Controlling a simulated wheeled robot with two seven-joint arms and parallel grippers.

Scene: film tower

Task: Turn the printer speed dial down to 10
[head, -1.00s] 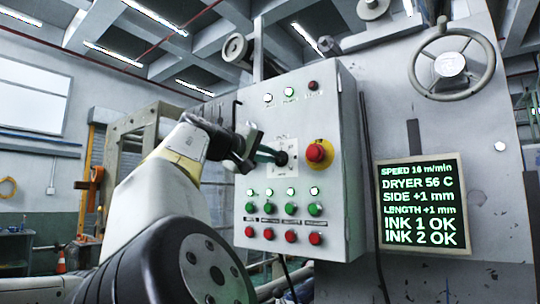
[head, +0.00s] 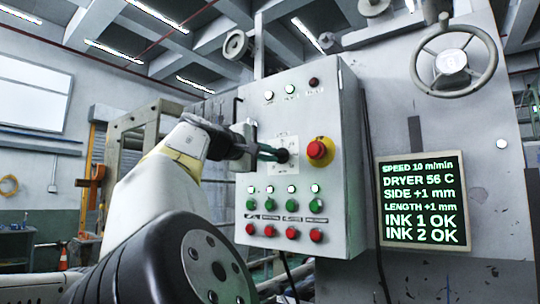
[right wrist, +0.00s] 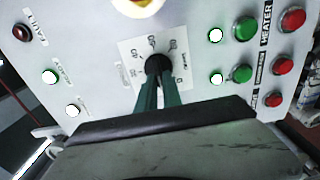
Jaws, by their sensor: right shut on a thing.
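The black speed dial (head: 283,156) sits on a white scale plate (head: 286,170) on the grey control box. It also shows in the right wrist view (right wrist: 158,65), in front of its white scale plate. My right gripper (head: 270,153) reaches in from the left with its dark green fingers shut on the dial. The right wrist view shows the green fingers (right wrist: 159,88) on the dial's sides. The screen (head: 419,200) at the right reads SPEED 10 m/min. The dial's pointer is hidden by the fingers. My left gripper is not in view.
A red emergency button (head: 317,150) on a yellow base stands close right of the dial. Rows of green and red buttons (head: 270,231) lie below it. A handwheel (head: 454,60) sticks out at the upper right.

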